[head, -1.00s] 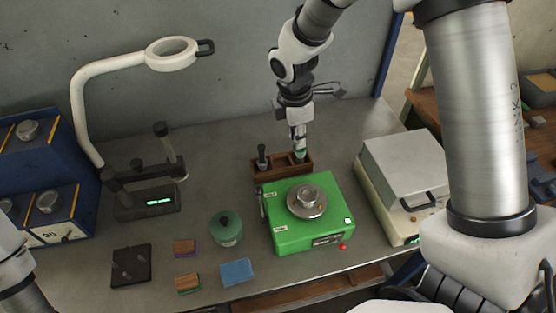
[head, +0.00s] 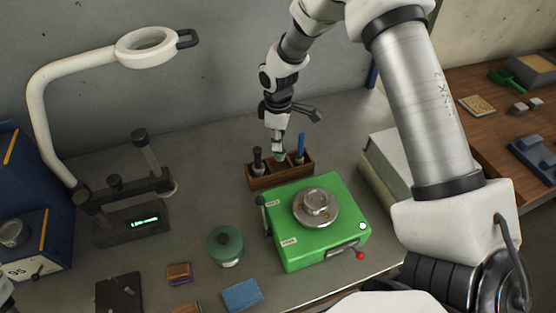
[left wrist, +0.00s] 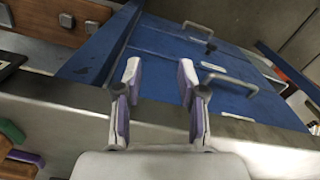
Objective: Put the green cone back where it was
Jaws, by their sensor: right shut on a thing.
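The wooden rack (head: 263,183) stands behind the green machine in the head view. My right gripper (head: 278,147) points down over the middle of the rack. It is shut on the green cone (head: 281,157), of which only a small green part shows below the fingers. The cone is at the rack's middle slot; whether it is seated or just above cannot be told. A black-handled tool (head: 258,160) stands upright in the rack's left slot and a blue one (head: 301,148) in the right. My left gripper (left wrist: 160,95) is open and empty in the left wrist view, in front of blue cabinet drawers.
The green machine (head: 290,247) with a round metal top stands just in front of the rack. A green jar (head: 225,247), a blue block (head: 242,295) and a magnifier lamp (head: 60,75) are to the left. A pale box (head: 382,180) stands at right.

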